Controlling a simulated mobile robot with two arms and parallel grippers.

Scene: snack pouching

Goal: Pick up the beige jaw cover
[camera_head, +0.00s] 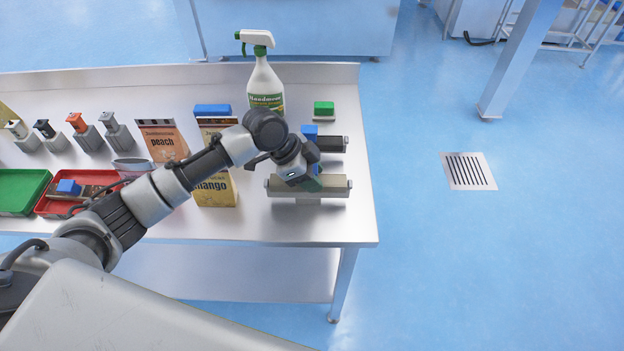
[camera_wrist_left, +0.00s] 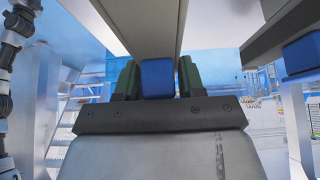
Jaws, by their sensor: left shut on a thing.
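In the left wrist view, the green fingers (camera_wrist_left: 158,80) are shut on a blue block (camera_wrist_left: 157,77) joined to the beige bar (camera_wrist_left: 146,28). The arm and hand hide part of the cover in the head view, and I cannot tell whether it is clear of its support. My right gripper is not in view.
A dark bar (camera_head: 332,144) with a blue block (camera_head: 310,134) lies just behind. A spray bottle (camera_head: 265,85) and green-topped block (camera_head: 324,108) stand farther back. Mango (camera_head: 215,197) and peach (camera_head: 163,140) pouches, a red tray (camera_head: 48,207) and green tray (camera_head: 18,208) are left.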

